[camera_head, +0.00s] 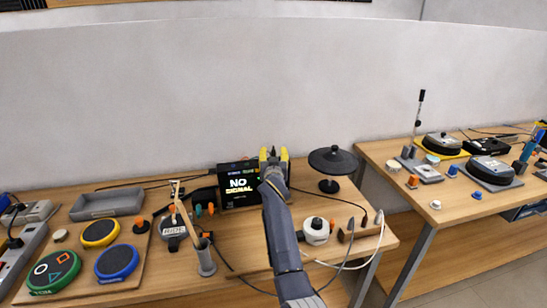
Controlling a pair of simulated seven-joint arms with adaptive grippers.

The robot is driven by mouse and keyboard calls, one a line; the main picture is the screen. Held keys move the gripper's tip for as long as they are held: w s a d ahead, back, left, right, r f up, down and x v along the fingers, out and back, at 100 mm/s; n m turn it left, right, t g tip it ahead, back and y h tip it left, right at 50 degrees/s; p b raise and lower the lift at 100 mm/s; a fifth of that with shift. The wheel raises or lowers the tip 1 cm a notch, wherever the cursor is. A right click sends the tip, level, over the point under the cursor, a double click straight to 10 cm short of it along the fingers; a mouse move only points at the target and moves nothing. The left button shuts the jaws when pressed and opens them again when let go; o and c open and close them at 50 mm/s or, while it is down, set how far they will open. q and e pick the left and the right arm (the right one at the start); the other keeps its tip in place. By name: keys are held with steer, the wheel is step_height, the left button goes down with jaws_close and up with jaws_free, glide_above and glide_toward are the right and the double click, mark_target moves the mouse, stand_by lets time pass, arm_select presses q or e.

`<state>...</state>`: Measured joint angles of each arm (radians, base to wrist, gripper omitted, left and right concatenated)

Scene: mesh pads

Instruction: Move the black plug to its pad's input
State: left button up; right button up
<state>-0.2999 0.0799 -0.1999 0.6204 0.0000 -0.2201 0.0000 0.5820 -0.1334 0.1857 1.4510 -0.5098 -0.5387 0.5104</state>
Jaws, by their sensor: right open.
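My right gripper (274,155) is open, its yellow-tipped fingers pointing up and away beside the right edge of the black "NO SIGNAL" screen box (238,186). No held object shows between its fingers. A small black plug (365,220) appears at the end of a thin black cable, right of my forearm near the table's right end. A round black pad (333,160) stands on a short post behind it. Green (54,271), yellow (100,233) and blue (117,262) mesh pads lie at the left. The inputs are too small to tell. My left gripper is out of view.
A grey tray (107,204), a cup with sticks (205,258) and a white round device (316,231) stand on the wooden table. White and black cables cross its front right. A second table (456,218) with more devices stands right, beyond a gap.

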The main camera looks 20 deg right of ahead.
steer(key=shift+w, duration=0.1)
steer(key=shift+c, duration=0.3)
jaws_close()
